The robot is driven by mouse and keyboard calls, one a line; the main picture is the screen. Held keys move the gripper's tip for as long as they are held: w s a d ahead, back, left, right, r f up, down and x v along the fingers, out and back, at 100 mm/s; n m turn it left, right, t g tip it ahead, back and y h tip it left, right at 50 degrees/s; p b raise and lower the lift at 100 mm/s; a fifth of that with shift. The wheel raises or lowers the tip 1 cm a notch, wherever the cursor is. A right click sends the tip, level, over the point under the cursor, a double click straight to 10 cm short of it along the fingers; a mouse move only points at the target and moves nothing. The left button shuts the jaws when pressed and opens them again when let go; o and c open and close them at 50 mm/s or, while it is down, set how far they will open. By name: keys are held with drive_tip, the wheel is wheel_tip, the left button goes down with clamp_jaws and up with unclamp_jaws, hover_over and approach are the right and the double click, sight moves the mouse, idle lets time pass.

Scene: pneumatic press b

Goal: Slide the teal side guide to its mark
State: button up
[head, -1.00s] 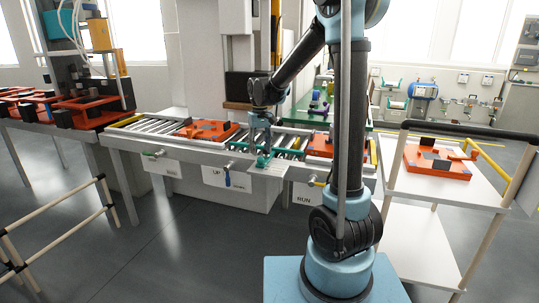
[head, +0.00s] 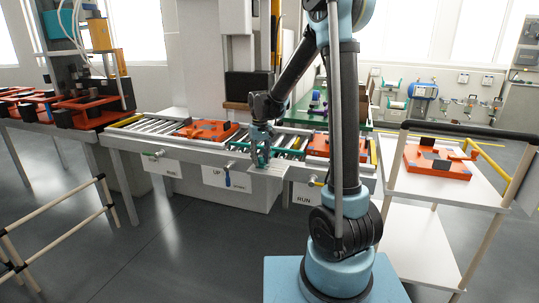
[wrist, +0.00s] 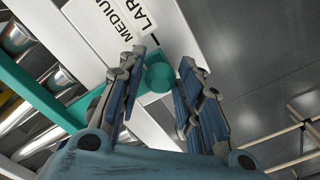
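The teal side guide shows in the wrist view as a teal bar (wrist: 45,93) along the rollers, with a round teal knob (wrist: 160,77) over a white plate (wrist: 112,22) lettered "MEDIUM" and "LAR", the rest cut off. My gripper (wrist: 160,64) is open, with one finger on each side of the knob. The knob looks not gripped; a small gap shows on its right, and contact on the left is hard to tell. In the head view my gripper (head: 261,158) is at the conveyor's front edge, partly hiding the guide (head: 292,153).
Orange fixtures sit on the conveyor left (head: 208,131) and right (head: 322,146) of my gripper. A dark press head (head: 247,85) stands behind. A white cart (head: 400,182) with another orange fixture (head: 440,163) is at right.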

drive_tip(key=c, duration=0.5)
drive_tip(key=shift+o, duration=0.2)
drive_tip(key=shift+s, duration=0.15)
drive_tip(key=shift+s+a, duration=0.2)
drive_tip(key=shift+s, duration=0.35)
drive_tip(key=shift+s+a, duration=0.2)
drive_tip(key=shift+s, duration=0.35)
drive_tip(key=o, duration=1.1)
drive_tip(key=shift+o, duration=0.2)
drive_tip(key=shift+r, duration=0.15)
